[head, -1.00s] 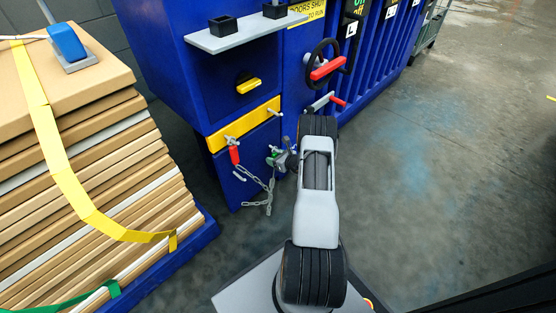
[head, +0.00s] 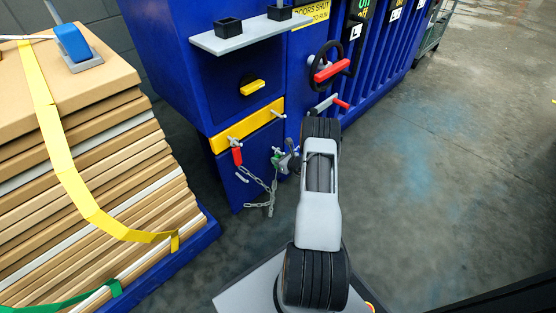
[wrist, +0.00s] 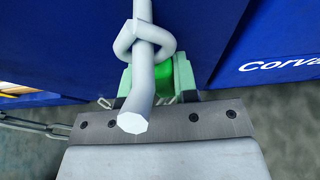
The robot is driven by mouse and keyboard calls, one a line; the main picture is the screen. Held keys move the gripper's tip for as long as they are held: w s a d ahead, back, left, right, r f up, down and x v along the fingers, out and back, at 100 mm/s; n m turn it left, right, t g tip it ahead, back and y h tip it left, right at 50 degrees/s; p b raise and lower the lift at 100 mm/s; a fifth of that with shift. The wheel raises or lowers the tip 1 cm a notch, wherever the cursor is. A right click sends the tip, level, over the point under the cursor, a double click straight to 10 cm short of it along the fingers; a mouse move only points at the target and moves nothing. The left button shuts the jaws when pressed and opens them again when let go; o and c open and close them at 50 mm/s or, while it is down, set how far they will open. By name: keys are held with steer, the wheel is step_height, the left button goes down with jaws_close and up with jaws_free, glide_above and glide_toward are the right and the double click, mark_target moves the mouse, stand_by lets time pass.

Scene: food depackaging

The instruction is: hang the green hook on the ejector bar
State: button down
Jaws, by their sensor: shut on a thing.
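The ejector bar appears to be the yellow bar (head: 248,125) on the blue machine's front, with a peg near each end. A red hook (head: 237,157) hangs at its left peg. My gripper (wrist: 157,85) is shut on the green hook (wrist: 163,72); the head view shows the hook (head: 275,159) below the bar's right end. A grey metal rod with a loop (wrist: 128,42) crosses in front of the green part in the wrist view. I cannot tell whether the loop encircles a peg or belongs to the hook. My arm partly hides the gripper in the head view.
A chain (head: 258,183) droops below the bar, and part of it (wrist: 35,125) shows beside my gripper. A red-handled lever (head: 338,103) and a black handwheel (head: 328,62) are to the right. Strapped cardboard sheets (head: 75,180) stand left. The floor at right is clear.

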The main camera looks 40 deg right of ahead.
steer(key=shift+r, duration=0.25)
steer(key=shift+s, duration=0.15)
steer(key=shift+s+d, duration=0.2)
steer(key=shift+s, duration=0.7)
steer(key=shift+s+p, duration=0.1)
steer(key=shift+p, duration=0.25)
steer(key=shift+p+v, duration=0.6)
steer(key=shift+v, duration=0.6)
steer(key=shift+s+r, duration=0.15)
steer(key=shift+r, duration=0.05)
steer(key=shift+s+d+p, duration=0.2)
steer(key=shift+s, duration=0.8)
steer(key=shift+s+d+p, duration=0.15)
steer(key=shift+s, duration=0.8)
